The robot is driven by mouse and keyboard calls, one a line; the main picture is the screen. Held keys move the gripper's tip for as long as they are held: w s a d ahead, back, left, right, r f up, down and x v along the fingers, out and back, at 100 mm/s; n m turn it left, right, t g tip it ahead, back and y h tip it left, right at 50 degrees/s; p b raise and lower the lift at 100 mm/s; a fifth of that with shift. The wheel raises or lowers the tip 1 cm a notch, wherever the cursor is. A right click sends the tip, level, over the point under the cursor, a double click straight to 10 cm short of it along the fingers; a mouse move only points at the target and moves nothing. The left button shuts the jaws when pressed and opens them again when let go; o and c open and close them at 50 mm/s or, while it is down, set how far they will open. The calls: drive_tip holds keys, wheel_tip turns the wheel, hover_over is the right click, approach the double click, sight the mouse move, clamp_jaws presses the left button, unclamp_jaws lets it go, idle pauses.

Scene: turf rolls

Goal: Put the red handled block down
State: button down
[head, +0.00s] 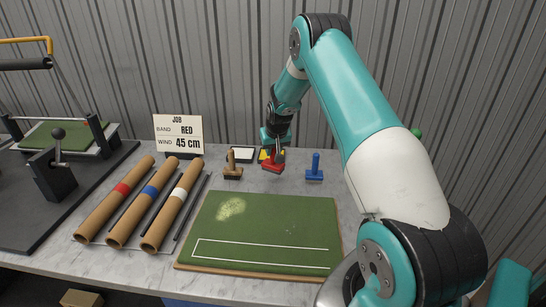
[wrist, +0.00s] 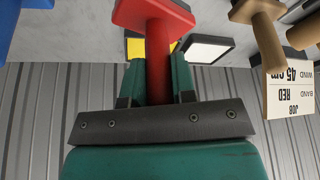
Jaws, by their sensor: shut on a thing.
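The red handled block (head: 272,166) is at the back of the table in the head view, in my gripper (head: 278,146). In the wrist view the red block (wrist: 157,45) has its handle between the two teal fingers of my gripper (wrist: 158,82), which is shut on it. Its wide base faces away from the palm. A yellow pad (wrist: 135,47) shows partly behind it in the wrist view. I cannot tell whether the block's base touches the table.
A wooden-handled block (head: 232,166) stands left and a blue handled block (head: 315,169) right of my gripper. A white pad (head: 243,154) lies behind. A green turf board (head: 285,227) lies in front. Three cardboard tubes (head: 116,205) and a job sign (head: 179,134) are left.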

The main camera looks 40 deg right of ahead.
drive_tip(key=shift+f+p, duration=0.45)
drive_tip(key=shift+f, duration=1.65)
drive_tip(key=shift+f, duration=0.1)
drive_tip(key=c, duration=0.9)
unclamp_jaws()
drive_tip(key=shift+c, duration=0.2)
